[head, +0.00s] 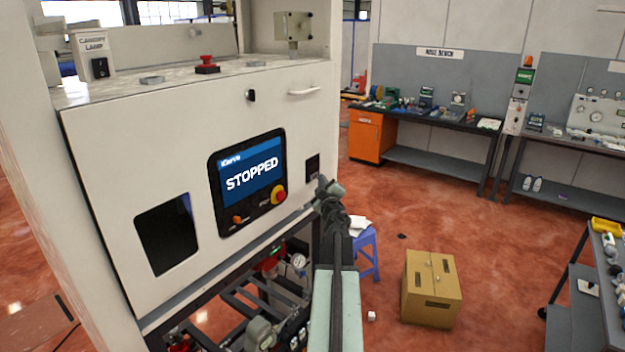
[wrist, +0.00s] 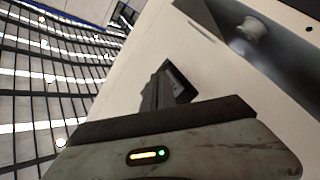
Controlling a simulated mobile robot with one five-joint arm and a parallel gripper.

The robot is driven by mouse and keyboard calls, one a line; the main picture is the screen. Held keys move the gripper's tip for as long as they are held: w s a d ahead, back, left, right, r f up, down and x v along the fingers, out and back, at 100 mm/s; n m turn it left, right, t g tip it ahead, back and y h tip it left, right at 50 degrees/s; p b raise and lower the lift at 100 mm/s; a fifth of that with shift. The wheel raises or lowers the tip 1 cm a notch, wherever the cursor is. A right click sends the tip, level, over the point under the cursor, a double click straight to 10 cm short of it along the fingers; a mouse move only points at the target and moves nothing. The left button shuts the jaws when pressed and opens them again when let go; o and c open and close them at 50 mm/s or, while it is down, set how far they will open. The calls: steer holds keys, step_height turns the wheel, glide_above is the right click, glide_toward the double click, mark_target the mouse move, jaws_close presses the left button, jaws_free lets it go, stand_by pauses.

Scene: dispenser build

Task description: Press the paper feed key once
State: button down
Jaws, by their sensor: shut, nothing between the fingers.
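A white dispenser cabinet (head: 110,160) fills the left of the head view. A small dark recessed panel (head: 312,166) sits right of its screen, and a dark opening (wrist: 178,78) shows at the fingertips in the wrist view. I cannot make out a labelled paper feed key; the fingers may hide it. My gripper (head: 322,184) is shut and empty, its tips at or just in front of that panel. In the wrist view my gripper (wrist: 160,82) points into the dark opening. I cannot tell whether it touches anything.
A handle (head: 304,91) is above. A blue stool (head: 366,250) and cardboard box (head: 431,289) stand on the floor at right.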

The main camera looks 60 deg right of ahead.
steer(key=shift+s, duration=0.2)
steer(key=shift+s, duration=0.1)
steer(key=s, duration=0.4)
steer(key=shift+s, duration=0.4)
stand_by(0.6)
